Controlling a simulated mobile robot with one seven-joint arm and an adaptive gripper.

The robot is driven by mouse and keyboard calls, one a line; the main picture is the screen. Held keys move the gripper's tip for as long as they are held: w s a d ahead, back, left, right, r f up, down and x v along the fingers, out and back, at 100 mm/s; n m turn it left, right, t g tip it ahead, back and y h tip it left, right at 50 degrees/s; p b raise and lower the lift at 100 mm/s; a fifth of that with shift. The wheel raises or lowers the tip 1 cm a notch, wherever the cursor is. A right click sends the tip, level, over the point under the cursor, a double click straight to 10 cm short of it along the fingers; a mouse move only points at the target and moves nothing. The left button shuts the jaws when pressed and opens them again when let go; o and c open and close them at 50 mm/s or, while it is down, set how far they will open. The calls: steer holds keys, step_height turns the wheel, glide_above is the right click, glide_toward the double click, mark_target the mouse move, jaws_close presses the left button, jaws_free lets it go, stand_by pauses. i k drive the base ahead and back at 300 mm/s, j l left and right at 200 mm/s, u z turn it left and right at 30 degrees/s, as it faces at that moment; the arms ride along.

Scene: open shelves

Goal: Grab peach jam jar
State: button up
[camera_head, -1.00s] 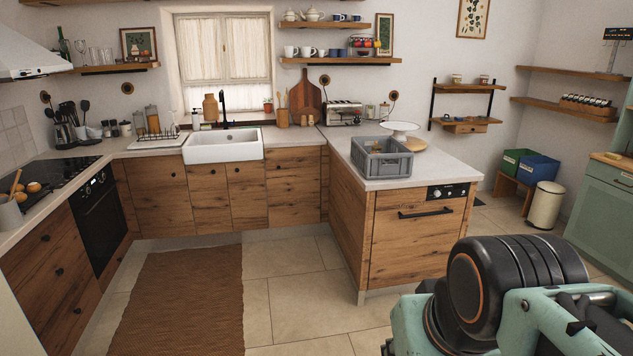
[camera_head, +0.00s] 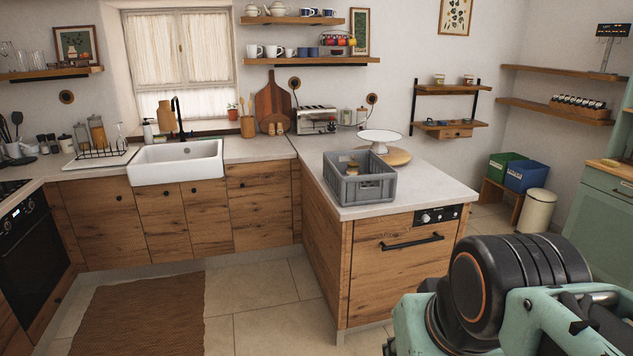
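Two small jars stand on the upper board of the small wall shelf: a left jar (camera_head: 439,79) and a right jar (camera_head: 468,79). They are too small to read, so I cannot tell whether either is peach jam. A small jar-like thing (camera_head: 352,165) shows inside the grey crate (camera_head: 364,188), partly hidden by its walls. Part of my arm fills the lower right corner. My gripper is not visible.
The crate stands on the peninsula counter (camera_head: 425,187), beside a white cake stand (camera_head: 380,137) on a round wooden board. Several small jars in a wooden rack (camera_head: 579,107) sit on the right wall shelf. Free tiled floor (camera_head: 275,305) lies before the cabinets.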

mark_target(349, 171)
steer(key=i+l, duration=0.15)
steer(key=i, duration=0.2)
steer(key=i+l, duration=0.15)
steer(key=i, duration=0.2)
steer(key=i+j+z, duration=0.4)
steer(key=i, duration=0.35)
steer(key=i+j+z, duration=0.35)
steer(key=i, duration=0.4)
steer(key=i+j+z, duration=0.4)
steer(key=i+j, duration=0.2)
steer(key=j, duration=0.15)
